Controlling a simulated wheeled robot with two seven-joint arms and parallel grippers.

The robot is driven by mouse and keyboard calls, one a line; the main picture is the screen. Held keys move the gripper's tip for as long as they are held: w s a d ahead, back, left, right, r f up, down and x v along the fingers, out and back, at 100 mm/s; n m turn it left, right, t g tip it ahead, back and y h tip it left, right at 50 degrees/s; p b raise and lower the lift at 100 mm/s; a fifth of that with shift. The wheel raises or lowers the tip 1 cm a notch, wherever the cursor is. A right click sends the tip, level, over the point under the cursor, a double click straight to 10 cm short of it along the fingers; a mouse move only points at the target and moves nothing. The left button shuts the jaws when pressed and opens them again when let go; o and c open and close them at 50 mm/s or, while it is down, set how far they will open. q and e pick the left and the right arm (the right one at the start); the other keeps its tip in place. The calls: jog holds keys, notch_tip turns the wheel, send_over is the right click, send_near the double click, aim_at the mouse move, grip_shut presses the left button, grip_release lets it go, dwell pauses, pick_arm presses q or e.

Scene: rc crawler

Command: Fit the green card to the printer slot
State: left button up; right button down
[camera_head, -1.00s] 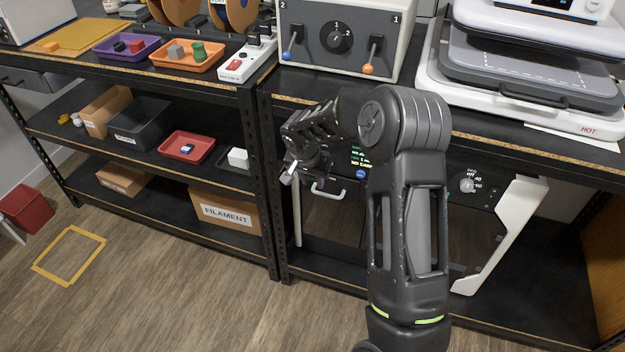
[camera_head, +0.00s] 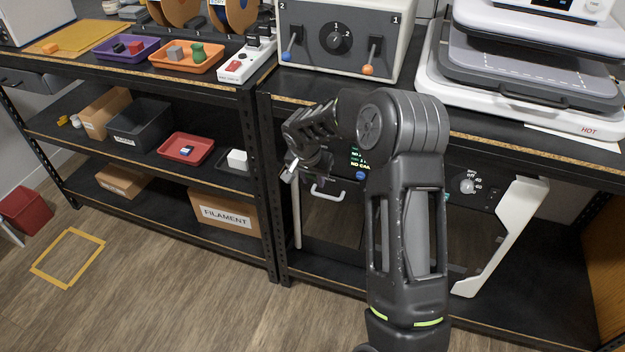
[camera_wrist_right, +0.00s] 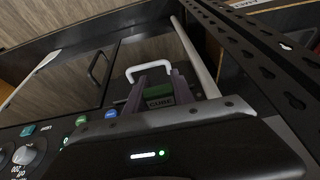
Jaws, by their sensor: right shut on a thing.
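My right gripper (camera_head: 290,172) is in front of the upper left of the printer (camera_head: 345,215), under the bench. In the right wrist view the gripper (camera_wrist_right: 158,88) is shut on the green card (camera_wrist_right: 158,91), held between its two purple-grey fingers. The card bears a light label that seems to read CUBE. The printer's small screen (camera_head: 359,158) shows green and yellow text, partly reading NO CA. I cannot make out the slot; my arm and gripper cover part of the printer front. My left gripper is not in view.
A white door handle (camera_wrist_right: 150,68) and a pale post (camera_wrist_right: 196,55) are close to the fingers. A blue button (camera_head: 360,175) is on the printer front. A dark shelf post (camera_head: 262,180) stands left. A red tray (camera_head: 171,151) holds a small blue item.

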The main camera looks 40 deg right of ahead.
jog(key=shift+w+d, duration=0.3)
jog(key=shift+d, duration=0.15)
jog(key=shift+w+d, duration=0.2)
jog(key=shift+d, duration=0.05)
jog(key=shift+w+d, duration=0.1)
jog(key=shift+d, duration=0.05)
jog(key=c, duration=1)
grip_release()
jog(key=v, duration=0.5)
jog(key=shift+r, duration=0.1)
jog(key=s+a+b, duration=0.1)
jog(key=s+a, duration=0.6)
jog(key=a, duration=0.2)
jog(key=shift+a+b, duration=0.35)
jog(key=shift+b, duration=0.05)
